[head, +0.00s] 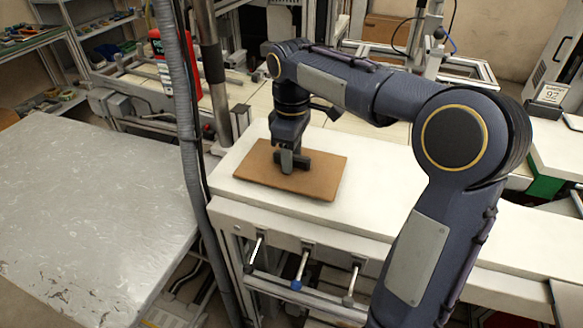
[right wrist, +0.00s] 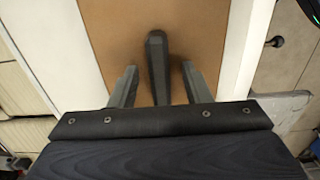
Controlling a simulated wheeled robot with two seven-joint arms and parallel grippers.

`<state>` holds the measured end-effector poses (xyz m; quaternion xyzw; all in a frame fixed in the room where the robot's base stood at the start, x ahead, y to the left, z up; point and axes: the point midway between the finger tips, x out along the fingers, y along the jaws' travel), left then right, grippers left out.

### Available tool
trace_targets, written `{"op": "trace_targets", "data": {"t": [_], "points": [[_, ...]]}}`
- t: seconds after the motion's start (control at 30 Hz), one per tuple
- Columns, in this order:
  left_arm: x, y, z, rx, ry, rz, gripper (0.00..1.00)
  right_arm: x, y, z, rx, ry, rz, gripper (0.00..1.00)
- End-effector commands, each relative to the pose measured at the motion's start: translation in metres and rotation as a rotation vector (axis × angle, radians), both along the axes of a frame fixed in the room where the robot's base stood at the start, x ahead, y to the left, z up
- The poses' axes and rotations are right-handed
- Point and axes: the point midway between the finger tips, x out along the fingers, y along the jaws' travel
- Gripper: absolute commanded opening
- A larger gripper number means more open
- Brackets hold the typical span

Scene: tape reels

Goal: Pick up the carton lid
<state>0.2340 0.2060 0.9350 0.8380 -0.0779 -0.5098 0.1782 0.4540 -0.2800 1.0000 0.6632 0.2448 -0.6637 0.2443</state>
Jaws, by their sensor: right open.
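The carton lid (head: 322,180) is a flat brown panel lying on the white bench top, with a dark bar-like handle (head: 303,161) on it. In the right wrist view the lid (right wrist: 205,38) fills the upper middle, and its handle (right wrist: 157,50) runs up from between the fingers. My right gripper (head: 286,160) points down over the lid's middle. It is open, with one finger on each side of the handle and a visible gap on both sides in the right wrist view (right wrist: 159,68). My left gripper is not in view.
The white bench (head: 425,212) has bare room right of the lid, partly behind my right arm. A grey metal-topped table (head: 90,210) stands at the left. A vertical post with a grey hose (head: 180,100) rises between them. A red container (head: 172,62) stands behind.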

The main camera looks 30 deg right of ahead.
Motion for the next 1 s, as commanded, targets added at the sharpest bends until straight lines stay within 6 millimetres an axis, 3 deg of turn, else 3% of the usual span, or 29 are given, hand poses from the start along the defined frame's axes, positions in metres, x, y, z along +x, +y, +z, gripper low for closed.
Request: {"op": "trace_targets", "data": {"t": [0.17,0.5,0.83,1.0], "points": [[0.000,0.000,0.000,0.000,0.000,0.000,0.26,0.000,0.000,0.000,0.001,-0.001,0.000,0.44],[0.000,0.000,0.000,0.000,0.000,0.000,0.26,0.000,0.000,0.000,0.001,-0.001,0.000,0.00],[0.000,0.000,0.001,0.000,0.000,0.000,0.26,0.000,0.000,0.003,0.000,-0.001,0.000,0.00],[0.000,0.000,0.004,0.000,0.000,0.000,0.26,0.001,0.000,0.015,0.000,-0.004,0.001,0.00]]}}
